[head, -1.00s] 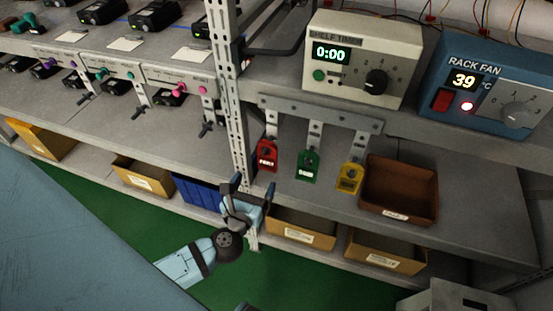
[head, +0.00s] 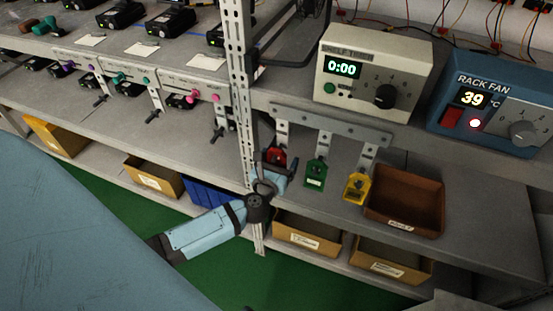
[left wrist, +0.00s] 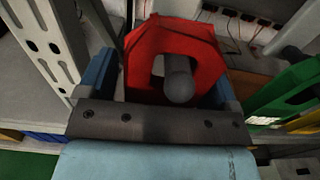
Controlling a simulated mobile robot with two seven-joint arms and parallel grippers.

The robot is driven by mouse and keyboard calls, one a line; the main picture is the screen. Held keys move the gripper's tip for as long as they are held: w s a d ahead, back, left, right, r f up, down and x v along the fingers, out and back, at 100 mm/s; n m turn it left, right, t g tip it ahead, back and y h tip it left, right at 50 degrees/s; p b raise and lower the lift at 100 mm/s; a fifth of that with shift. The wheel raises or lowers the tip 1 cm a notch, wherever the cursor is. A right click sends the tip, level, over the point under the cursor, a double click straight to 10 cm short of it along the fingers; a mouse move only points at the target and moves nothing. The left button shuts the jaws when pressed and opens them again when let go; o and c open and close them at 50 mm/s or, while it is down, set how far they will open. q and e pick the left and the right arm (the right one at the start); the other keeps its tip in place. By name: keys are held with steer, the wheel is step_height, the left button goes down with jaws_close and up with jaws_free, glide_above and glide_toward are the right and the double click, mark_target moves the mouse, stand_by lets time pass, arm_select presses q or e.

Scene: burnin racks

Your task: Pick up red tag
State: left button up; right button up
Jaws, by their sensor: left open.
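The red tag (head: 277,153) hangs at the left of the hook rail (head: 320,124), beside the rack post, and my gripper partly hides it. In the left wrist view the red tag (left wrist: 150,45) fills the middle, with a grey peg (left wrist: 178,80) through its hole. My left gripper (head: 272,170) is at the red tag in the head view. In the wrist view its blue fingers stand open on either side of the tag. I cannot tell whether they touch it. My right gripper is not in view.
A green tag (head: 315,176) and a yellow tag (head: 356,187) hang to the right. A brown tray (head: 436,205) stands on the shelf beside the yellow tag. The perforated rack post (head: 240,80) is close on the gripper's left.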

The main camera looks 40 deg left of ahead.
arm_select(q)
steer(key=c, duration=1)
steer(key=shift+r, duration=0.15)
steer(key=r+b+v, duration=0.1)
steer(key=b+v, duration=0.1)
steer(key=v, duration=1.6)
steer(key=shift+r, duration=0.2)
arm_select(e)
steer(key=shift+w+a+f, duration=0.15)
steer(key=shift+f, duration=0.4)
arm_select(q)
steer(key=shift+a, duration=0.1)
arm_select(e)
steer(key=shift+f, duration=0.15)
